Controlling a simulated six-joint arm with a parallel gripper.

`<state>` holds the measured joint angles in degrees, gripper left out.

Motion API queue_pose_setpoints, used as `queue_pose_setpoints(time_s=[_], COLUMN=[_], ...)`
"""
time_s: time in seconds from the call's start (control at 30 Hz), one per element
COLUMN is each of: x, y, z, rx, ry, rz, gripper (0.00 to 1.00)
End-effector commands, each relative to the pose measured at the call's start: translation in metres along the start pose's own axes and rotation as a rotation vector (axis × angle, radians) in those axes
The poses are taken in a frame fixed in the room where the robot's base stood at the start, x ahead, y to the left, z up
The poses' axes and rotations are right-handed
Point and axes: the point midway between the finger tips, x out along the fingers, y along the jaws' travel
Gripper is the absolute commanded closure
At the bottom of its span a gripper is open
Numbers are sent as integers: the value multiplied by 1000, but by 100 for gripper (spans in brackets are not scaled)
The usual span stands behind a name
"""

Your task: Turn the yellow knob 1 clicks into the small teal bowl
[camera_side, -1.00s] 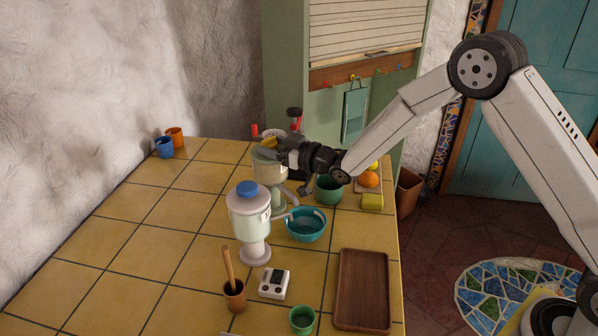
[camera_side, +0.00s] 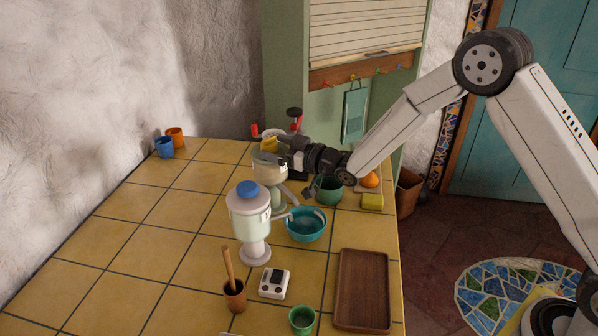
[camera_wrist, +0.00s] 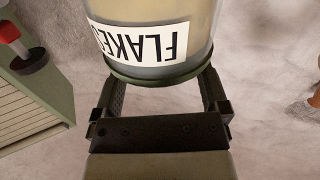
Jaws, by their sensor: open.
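The yellow knob (camera_side: 268,145) sits on top of the rear dispenser (camera_side: 270,168), partly hidden by my gripper. My gripper (camera_side: 285,143) is open beside the knob, at the dispenser's top. In the wrist view, its two fingers (camera_wrist: 160,95) stand either side of a pale jar body (camera_wrist: 150,12) with an upside-down FLAKES label and a dark green rim. I cannot tell whether they touch it. The teal bowl (camera_side: 305,236) stands on the counter, right of the front dispenser. A darker green bowl (camera_side: 329,192) stands behind it, partly hidden by my arm.
The front dispenser (camera_side: 249,225) has a blue knob (camera_side: 247,189). A brown tray (camera_side: 363,290), white device (camera_side: 274,283), cup with a wooden handle (camera_side: 235,296) and green cup (camera_side: 302,320) stand in front. Fruit (camera_side: 370,180) and a yellow sponge (camera_side: 372,201) lie right. The left counter is mostly clear.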

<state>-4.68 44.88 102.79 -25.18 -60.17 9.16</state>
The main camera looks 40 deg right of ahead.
Motion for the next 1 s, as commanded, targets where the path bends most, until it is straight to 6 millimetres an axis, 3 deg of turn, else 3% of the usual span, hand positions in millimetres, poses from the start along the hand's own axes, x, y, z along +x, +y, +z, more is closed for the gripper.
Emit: queue_pose_setpoints(time_s=[0.53,1.0], x=[-56,-66], y=[0,-1], z=[0,0], rx=[-1,-1], ry=[-1,0], rz=[0,-1], gripper=[6,6])
